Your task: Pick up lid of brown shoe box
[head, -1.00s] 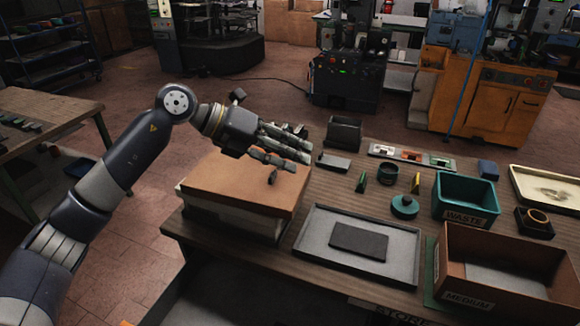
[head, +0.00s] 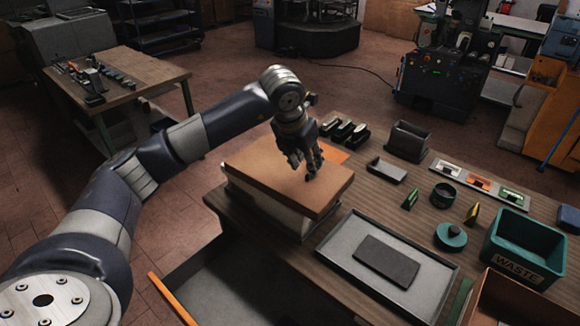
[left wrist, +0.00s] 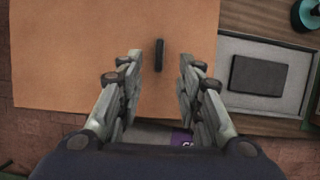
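The brown shoe box lid (head: 265,178) lies flat on a pale box (head: 268,212) at the table's left end. In the left wrist view the lid (left wrist: 65,55) fills the left and middle, with a small dark upright handle (left wrist: 159,55) on it. My left gripper (head: 308,172) points down over the lid, its fingers covering part of it in the head view. In the left wrist view the gripper (left wrist: 158,85) is open and empty, with its fingers apart on either side of the handle's line. The exact height above the lid is hard to tell. My right gripper is not in view.
A grey tray (head: 333,253) with a dark block (head: 387,261) lies just right of the box. A green waste bin (head: 526,246), a teal lidded pot (head: 451,237) and a dark holder (head: 408,141) stand farther right. Several dark items (head: 345,131) stand behind the box.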

